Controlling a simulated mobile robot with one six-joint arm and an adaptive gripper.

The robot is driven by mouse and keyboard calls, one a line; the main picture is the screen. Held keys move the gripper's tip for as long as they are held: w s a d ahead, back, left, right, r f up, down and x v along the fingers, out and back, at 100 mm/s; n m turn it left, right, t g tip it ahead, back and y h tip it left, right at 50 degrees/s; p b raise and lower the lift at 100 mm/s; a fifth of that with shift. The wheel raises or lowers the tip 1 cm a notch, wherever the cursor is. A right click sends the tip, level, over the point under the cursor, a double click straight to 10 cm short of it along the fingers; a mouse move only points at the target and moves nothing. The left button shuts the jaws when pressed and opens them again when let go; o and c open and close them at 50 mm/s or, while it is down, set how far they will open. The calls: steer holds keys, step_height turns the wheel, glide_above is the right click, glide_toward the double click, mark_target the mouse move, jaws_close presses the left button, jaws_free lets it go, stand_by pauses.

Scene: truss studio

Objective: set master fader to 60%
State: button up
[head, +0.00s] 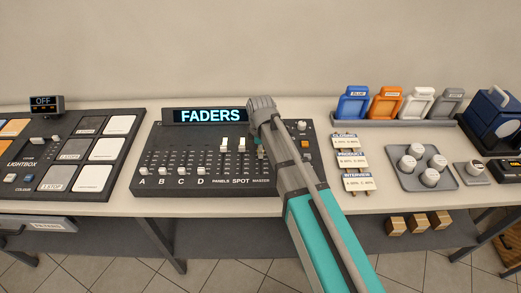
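The dark fader console (218,187) stands on the counter, with a lit display (210,116) reading "FADERS". The label MASTER (261,181) shows at the right end of its front row. My gripper (260,150) points down over the master column, just right of the SPOT fader (241,145). The master fader's cap and much of its slot are hidden behind my gripper and arm, so I cannot tell its position or whether I touch it. My fingers are too small and covered to show open or shut. Faders A to D have white caps near the front.
A lightbox panel (63,196) lies left of the console. Cue cards (357,181), a tray (447,185) of white knobs and a rack (384,123) of coloured holders are on the right. Wooden blocks (418,223) sit on the lower shelf. The bare counter front (375,203) is clear.

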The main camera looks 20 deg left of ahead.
jaws_close()
steer(key=shift+s+d, duration=0.2)
steer(key=shift+s, duration=0.4)
steer(key=shift+s+d, duration=0.15)
steer(key=shift+s, duration=0.4)
steer(key=shift+o, duration=1.8)
jaws_free()
steer(key=shift+w+a, duration=0.1)
steer(key=shift+w, duration=0.1)
